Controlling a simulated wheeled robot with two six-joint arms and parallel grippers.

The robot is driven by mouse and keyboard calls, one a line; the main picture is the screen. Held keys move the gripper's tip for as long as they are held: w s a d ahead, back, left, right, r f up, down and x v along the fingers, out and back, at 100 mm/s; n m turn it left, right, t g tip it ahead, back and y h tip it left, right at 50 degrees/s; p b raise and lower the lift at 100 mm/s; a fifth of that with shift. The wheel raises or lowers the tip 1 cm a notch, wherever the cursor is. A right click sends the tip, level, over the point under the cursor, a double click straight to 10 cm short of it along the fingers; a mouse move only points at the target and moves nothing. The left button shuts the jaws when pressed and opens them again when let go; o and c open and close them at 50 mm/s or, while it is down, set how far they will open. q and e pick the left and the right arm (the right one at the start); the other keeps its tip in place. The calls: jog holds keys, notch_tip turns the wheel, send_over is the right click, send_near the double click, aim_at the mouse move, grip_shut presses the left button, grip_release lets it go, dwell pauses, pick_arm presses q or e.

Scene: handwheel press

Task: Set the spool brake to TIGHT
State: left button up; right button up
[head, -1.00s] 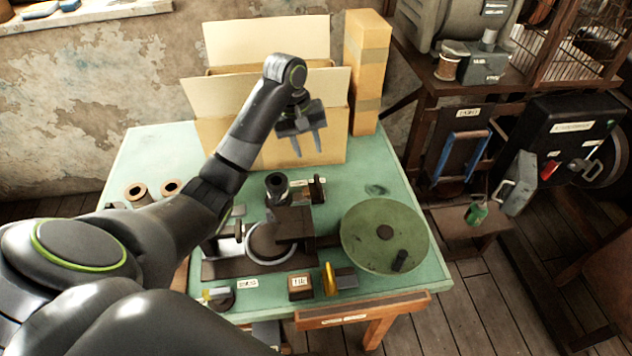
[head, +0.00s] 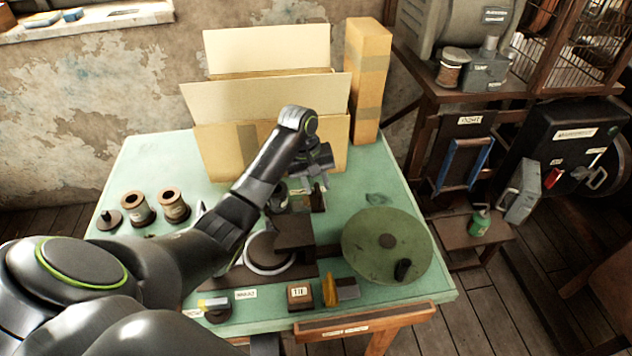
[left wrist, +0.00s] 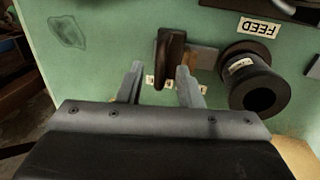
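A dark brown upright lever (left wrist: 170,55), which looks like the spool brake, stands on a small base on the green table. In the left wrist view it shows between and just beyond the fingertips of my left gripper (left wrist: 159,70). The fingers are apart and I see no clear contact. Small white labels lie by the lever, partly hidden by the fingers and too small to read. A black spool (left wrist: 255,80) stands beside it. In the head view my left gripper (head: 307,186) is low over the lever (head: 318,200), partly covering it and the spool. My right gripper is out of view.
A green handwheel (head: 365,255) with a black knob lies right of the lever. A cardboard box (head: 225,140) stands behind. Two thread spools (head: 172,207) are at the left. A FEED label (left wrist: 258,27) lies near the black spool. A yellow handle (head: 330,292) is at the front.

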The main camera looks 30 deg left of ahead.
pick_arm(q)
grip_shut()
jog(key=shift+s+a+r+p, duration=0.15)
jog(key=shift+a+p, duration=0.05)
jog(key=shift+p, duration=0.15)
jog(key=s+a+p, duration=0.2)
jog(key=a+p, duration=0.1)
jog(key=shift+s+a, duration=0.15)
jog(key=shift+s, duration=0.05)
jog(key=shift+a, duration=0.15)
